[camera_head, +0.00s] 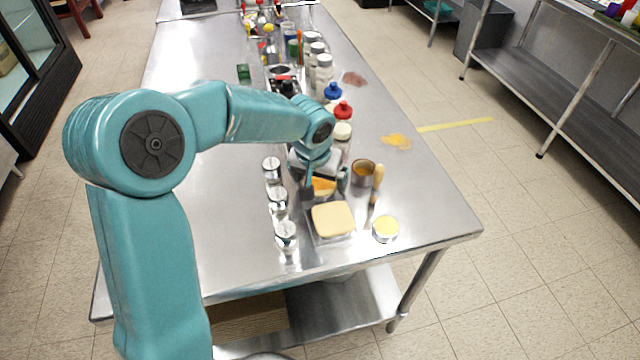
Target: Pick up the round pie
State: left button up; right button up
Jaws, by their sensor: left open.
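My left gripper (325,186) is open and points down over the metal table. Its fingers are on either side of an orange-topped piece (322,187), which is partly hidden by the gripper. I cannot tell whether the fingers touch it, or whether it is the round pie. A small round tin with a yellow top (385,228) stands near the table's front right, apart from the gripper. It may be the round pie instead. My right gripper is out of view.
A pale square block (333,218) sits on a clear tray just in front of the gripper. Shiny jars (286,235) line its left, and a metal cup (362,173) and wooden-handled tool (378,180) its right. Bottles (343,110) crowd behind. The table's left side is bare.

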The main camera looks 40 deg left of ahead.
pick_arm(q)
jog(key=shift+w+f, duration=0.1)
jog(key=shift+w, duration=0.05)
jog(key=c, duration=1)
